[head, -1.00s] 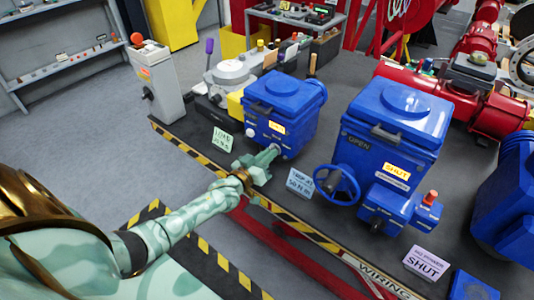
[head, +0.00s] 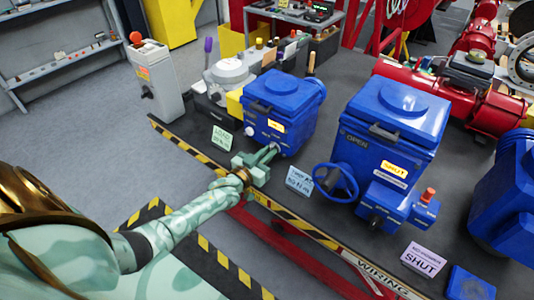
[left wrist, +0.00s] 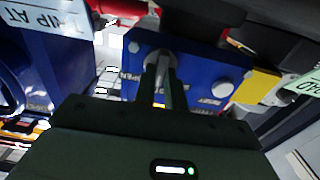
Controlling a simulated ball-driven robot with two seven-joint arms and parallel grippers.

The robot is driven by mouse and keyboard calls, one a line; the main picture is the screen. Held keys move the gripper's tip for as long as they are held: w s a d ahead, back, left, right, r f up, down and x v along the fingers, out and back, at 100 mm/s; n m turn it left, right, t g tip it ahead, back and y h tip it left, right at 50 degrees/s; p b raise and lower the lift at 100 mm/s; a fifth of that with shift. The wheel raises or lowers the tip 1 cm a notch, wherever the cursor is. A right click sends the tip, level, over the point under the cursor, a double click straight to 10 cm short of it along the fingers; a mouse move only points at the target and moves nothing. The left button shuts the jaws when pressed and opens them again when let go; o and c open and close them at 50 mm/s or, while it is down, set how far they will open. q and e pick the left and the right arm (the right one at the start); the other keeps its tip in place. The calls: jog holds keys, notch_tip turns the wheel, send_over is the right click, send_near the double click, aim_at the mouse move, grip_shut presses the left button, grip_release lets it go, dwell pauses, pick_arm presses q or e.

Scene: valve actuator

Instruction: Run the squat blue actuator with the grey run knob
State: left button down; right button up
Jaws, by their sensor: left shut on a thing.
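The squat blue actuator (head: 285,105) stands at the bench's front edge, left of a larger blue actuator. A small yellow label (head: 277,126) is on its front. My left gripper (head: 272,150) is at the lower right of its front face. In the left wrist view, my left fingers (left wrist: 164,80) are shut on a grey knob (left wrist: 158,58) on the blue face, partly hidden between them. Lettering reading OPEN is beside that knob. A second round grey knob (left wrist: 222,88) is free, near lettering that seems to read RESET. My right gripper is not in view.
The larger blue actuator (head: 390,125) with a blue handwheel (head: 336,182) stands to the right. A green card (head: 222,138) and a pale blue card (head: 299,181) stand near the gripper. A grey pedestal (head: 156,85) with a red top is at left.

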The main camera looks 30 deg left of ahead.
pick_arm(q)
jog(key=c, duration=1.5)
grip_release()
jog(key=shift+o, duration=0.2)
jog(key=s+a+p, duration=0.1)
jog(key=s+p, duration=0.1)
jog(key=s, duration=1.4)
jog(key=shift+s+a, duration=0.15)
